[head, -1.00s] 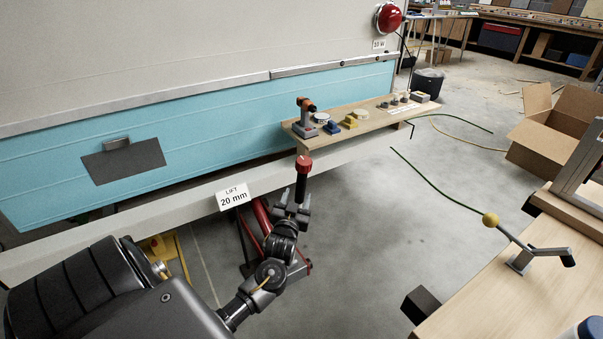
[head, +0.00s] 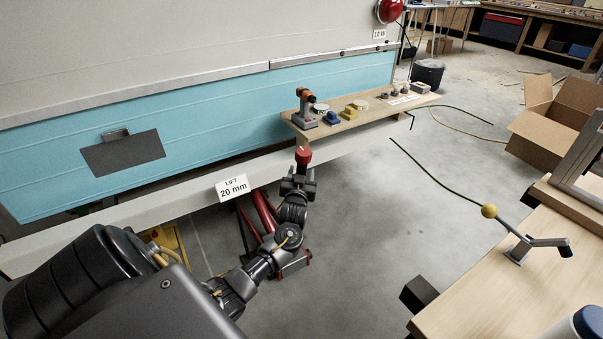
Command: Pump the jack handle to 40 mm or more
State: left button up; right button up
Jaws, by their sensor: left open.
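The jack handle (head: 303,154) shows its red top end just above my left gripper; its dark grip is mostly hidden by the gripper. My left gripper (head: 299,183) is open, with its fingers at either side of the grip just under the red end. I cannot tell whether they touch it. The red jack (head: 264,213) stands on the floor below the camper's edge, partly hidden behind my left arm. My right gripper is not in view.
A wooden shelf (head: 362,124) with small tools sticks out from the teal camper side (head: 220,125), just beyond the handle. A workbench (head: 500,290) with a yellow-knobbed lever (head: 489,211) stands at the right. A cardboard box (head: 545,130) is behind it. The floor between is mostly clear.

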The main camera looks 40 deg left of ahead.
pick_arm(q)
jog(key=shift+w+a, duration=0.4)
jog(key=shift+w, duration=0.1)
grip_shut()
